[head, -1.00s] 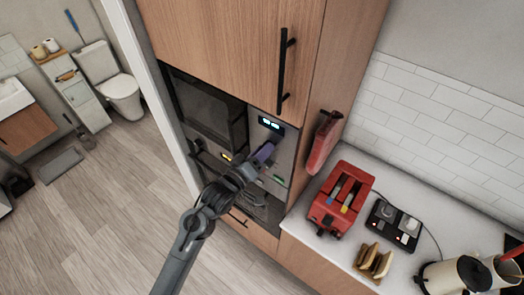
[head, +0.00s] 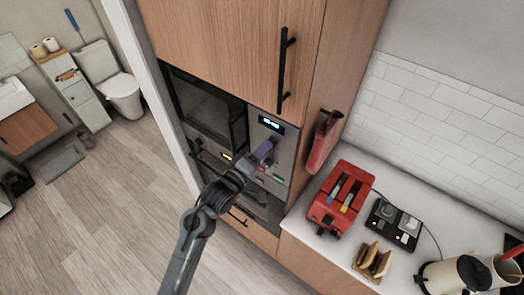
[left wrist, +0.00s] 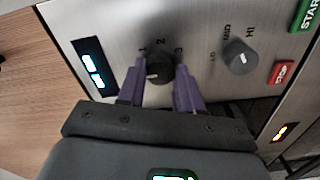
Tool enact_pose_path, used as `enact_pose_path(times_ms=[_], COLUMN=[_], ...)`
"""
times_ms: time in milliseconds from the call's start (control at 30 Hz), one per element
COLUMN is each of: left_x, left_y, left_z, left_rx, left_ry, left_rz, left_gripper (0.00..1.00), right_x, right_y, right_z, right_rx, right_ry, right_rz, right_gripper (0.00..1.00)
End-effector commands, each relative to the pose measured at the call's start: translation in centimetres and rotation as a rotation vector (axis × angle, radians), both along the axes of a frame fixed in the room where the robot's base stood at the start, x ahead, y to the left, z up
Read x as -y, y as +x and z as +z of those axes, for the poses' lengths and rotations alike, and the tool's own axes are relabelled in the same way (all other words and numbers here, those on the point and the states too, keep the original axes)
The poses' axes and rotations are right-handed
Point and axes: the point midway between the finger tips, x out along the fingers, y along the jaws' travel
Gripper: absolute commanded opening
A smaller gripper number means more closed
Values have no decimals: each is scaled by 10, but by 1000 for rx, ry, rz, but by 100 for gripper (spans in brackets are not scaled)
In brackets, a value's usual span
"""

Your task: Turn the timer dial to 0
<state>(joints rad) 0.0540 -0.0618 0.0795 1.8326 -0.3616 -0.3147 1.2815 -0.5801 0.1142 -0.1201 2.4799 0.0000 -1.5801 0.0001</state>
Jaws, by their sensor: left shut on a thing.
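The timer dial (left wrist: 158,68) is a dark round knob with the marks 1, 2 and 3 around it, on the steel oven panel (left wrist: 205,35). A short white line on the knob points toward my gripper's palm, away from the numbers. My left gripper (left wrist: 160,75) has its purple fingers on both sides of this dial and is shut on it. In the head view my left gripper (head: 266,148) reaches the panel below the lit display (head: 271,124) and covers the dial. My right gripper is in neither view.
A second knob (left wrist: 239,57) marked LO, MID and HI sits beside the dial. A red button (left wrist: 282,72) and a green START button (left wrist: 306,14) are close by. A red toaster (head: 341,199) stands on the counter to the right.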

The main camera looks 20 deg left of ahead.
Motion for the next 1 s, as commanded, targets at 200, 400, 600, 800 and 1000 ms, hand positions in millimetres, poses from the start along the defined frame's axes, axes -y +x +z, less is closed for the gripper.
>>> enact_pose_path(times_ms=[200, 400, 600, 800, 1000], left_x=[-1, 0, 0, -4, -12], left_y=[0, 0, 0, -11, -42], left_z=[-1, 0, 0, -2, -4], left_rx=[-2, -1, 0, 0, -1], left_ry=[-2, -1, 0, 0, 0], left_rz=[2, 1, 1, 1, 3], left_gripper=[41, 60, 60, 60, 60], right_x=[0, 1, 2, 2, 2], right_y=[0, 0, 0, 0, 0], right_z=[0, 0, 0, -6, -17], right_rx=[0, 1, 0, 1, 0], right_ry=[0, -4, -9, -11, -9], right_rz=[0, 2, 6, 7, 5], right_gripper=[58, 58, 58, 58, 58])
